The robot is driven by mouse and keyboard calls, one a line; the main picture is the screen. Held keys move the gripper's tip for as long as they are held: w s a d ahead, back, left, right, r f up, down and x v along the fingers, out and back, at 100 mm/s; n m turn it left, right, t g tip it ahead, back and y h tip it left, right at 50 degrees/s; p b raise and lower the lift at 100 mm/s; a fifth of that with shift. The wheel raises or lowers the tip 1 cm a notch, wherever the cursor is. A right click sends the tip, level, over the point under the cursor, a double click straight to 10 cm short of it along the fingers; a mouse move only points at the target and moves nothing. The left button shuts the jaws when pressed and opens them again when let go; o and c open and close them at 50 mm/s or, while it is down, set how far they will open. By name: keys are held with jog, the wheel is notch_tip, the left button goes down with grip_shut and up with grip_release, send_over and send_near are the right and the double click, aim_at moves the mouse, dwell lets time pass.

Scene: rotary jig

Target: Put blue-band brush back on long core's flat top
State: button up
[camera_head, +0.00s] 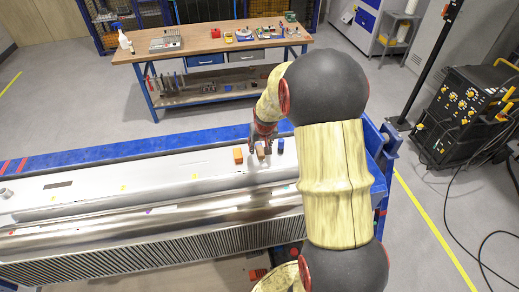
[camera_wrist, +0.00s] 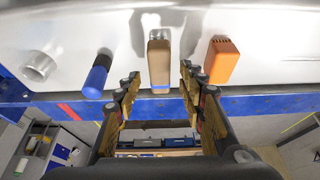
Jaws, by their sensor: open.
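The blue-band brush (camera_wrist: 159,62) is a tan block with a blue band at its near end in the wrist view. It appears to rest on the long core's pale, shiny flat top (camera_wrist: 75,25); the exact contact is hard to see. My gripper (camera_wrist: 158,82) is open, with one finger on each side of the brush and a visible gap on both sides. In the head view the brush (camera_head: 261,154) is partly hidden by my gripper (camera_head: 262,146), near the right end of the core's flat top (camera_head: 120,178).
An orange block (camera_wrist: 221,60) stands to the right of the brush in the wrist view. A blue-and-black cylinder (camera_wrist: 97,75) and a metal ring (camera_wrist: 38,66) lie to its left. A blue beam (camera_head: 100,153) runs along the far side. A workbench (camera_head: 210,42) stands behind.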

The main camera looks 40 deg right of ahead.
jog(key=s+a+r+n+t, duration=0.1)
jog(key=s+a+r, duration=0.4)
jog(key=a+r, duration=0.35)
jog(key=s+a+r+n, duration=0.1)
jog(key=s+a+r, duration=0.5)
jog(key=a+r, duration=0.3)
jog(key=s+a+r+n+y, duration=0.1)
jog(key=s+a+r, duration=0.1)
jog(key=s+a, duration=0.2)
jog(key=s+a+r+n+y, duration=0.1)
jog(key=s+a, duration=0.4)
jog(key=s, duration=0.6)
jog(key=shift+a+r+n+t+b, duration=0.15)
jog(key=shift+r+n+t+b, duration=0.25)
jog(key=shift+r+n, duration=0.3)
notch_tip(320, 180, down, 21)
jog(key=b, duration=2.1)
jog(key=shift+r, duration=0.15)
